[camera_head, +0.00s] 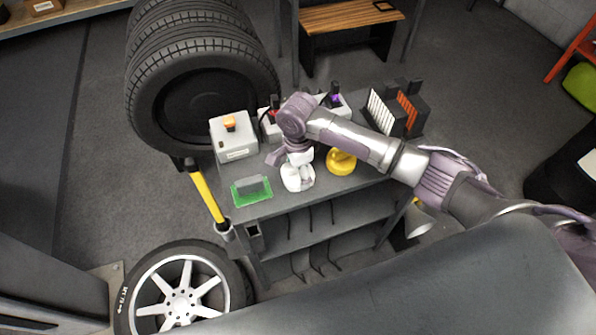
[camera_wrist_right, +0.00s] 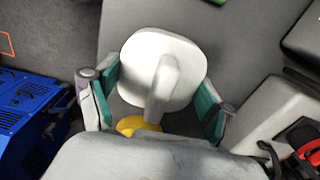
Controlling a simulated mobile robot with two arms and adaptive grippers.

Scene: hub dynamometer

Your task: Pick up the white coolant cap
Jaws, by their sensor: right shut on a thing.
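The white coolant cap (camera_head: 297,179) is at the front of the dark grey workbench top (camera_head: 275,206), between a green tray and a yellow cap. My right gripper (camera_head: 298,160) reaches down over it from above. In the right wrist view the cap (camera_wrist_right: 158,58) shows as a rounded white disc with a raised grip bar. It sits between the two green-padded fingers of the right gripper (camera_wrist_right: 160,95), which is shut on it. I cannot tell whether the cap touches the bench top. My left gripper is not in view.
A yellow cap (camera_head: 341,161) is close on the right and a green tray (camera_head: 251,192) on the left. A grey box with an orange button (camera_head: 234,138) stands behind. Stacked tyres (camera_head: 190,75) and black-and-orange racks (camera_head: 395,108) are farther back. A wheel (camera_head: 182,295) is at front left.

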